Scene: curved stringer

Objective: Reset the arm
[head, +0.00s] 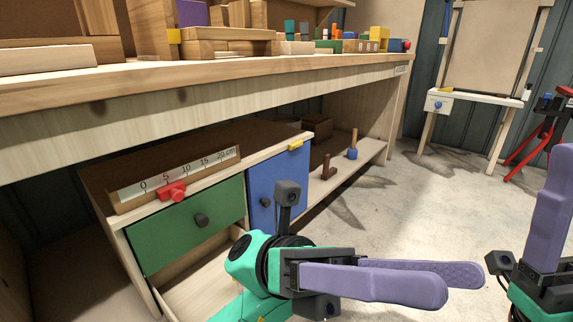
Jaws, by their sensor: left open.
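My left gripper (460,282) is in the lower middle of the head view, in front of the drawer unit. Its two purple fingers point right and are apart, with nothing visible between them. My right gripper (556,205) is at the right edge, pointing up. It is cut off by the frame, so I cannot tell whether it is open or shut.
A wooden workbench (220,72) bears several blocks along its back. Below it stand a green drawer (190,226), a blue door (276,182) and a ruler (178,178) with a red slider. A small white table (480,98) stands at the back right. Open floor (400,215) lies between.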

